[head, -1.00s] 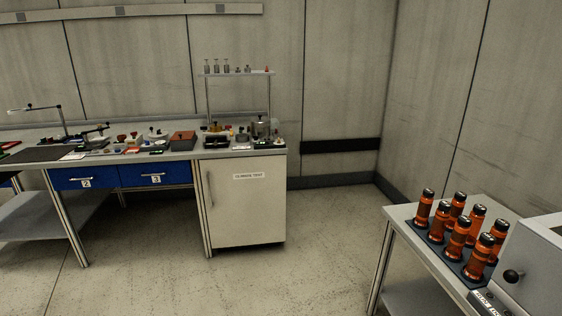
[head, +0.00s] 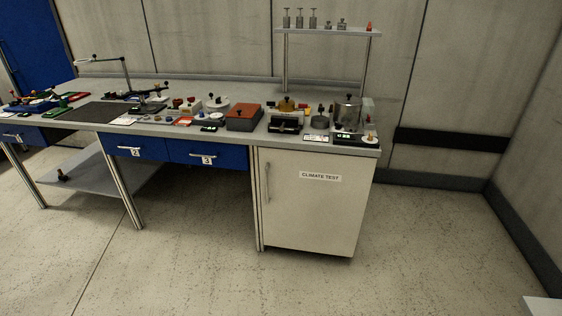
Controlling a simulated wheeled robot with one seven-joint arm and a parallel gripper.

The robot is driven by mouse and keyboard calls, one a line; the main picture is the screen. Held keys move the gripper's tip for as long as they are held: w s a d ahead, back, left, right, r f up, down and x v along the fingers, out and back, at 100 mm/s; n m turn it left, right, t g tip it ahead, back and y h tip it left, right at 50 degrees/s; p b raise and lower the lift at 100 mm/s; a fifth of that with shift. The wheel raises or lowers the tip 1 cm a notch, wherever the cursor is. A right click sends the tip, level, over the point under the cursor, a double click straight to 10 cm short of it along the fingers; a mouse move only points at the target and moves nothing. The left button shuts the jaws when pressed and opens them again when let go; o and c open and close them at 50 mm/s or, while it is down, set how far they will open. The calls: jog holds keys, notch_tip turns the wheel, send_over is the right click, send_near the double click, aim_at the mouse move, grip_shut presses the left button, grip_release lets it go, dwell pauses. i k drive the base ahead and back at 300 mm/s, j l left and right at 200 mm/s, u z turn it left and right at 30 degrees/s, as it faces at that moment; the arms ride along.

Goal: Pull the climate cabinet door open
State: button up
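The climate cabinet door (head: 308,210) is a pale off-white panel under the right end of the workbench, with a label reading "CLIMATE TEST" (head: 320,177). The door looks shut. Its vertical bar handle (head: 267,182) is on the left side of the door. My gripper and arm are not in view, so nothing is seen touching the handle or the door.
The workbench top (head: 72,137) carries many small devices, including a red-brown box (head: 244,117). Blue drawers (head: 207,154) sit left of the cabinet, above a low grey shelf (head: 92,181). The floor (head: 200,270) before the cabinet is clear. A pale table corner (head: 543,305) shows at lower right.

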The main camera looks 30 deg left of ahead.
aim_at(311, 201)
jog(key=i+j, duration=0.3)
jog(key=i, duration=0.2)
jog(key=i+j, duration=0.3)
jog(key=i, duration=0.15)
jog(key=i+j, duration=0.3)
jog(key=i, duration=0.2)
jog(key=i+j, duration=0.1)
jog(key=j, duration=0.3)
jog(key=i+j, duration=0.15)
jog(key=j, duration=0.3)
jog(key=i+j, duration=0.1)
jog(key=j, duration=0.3)
jog(key=i+j, duration=0.15)
jog(key=j, duration=0.25)
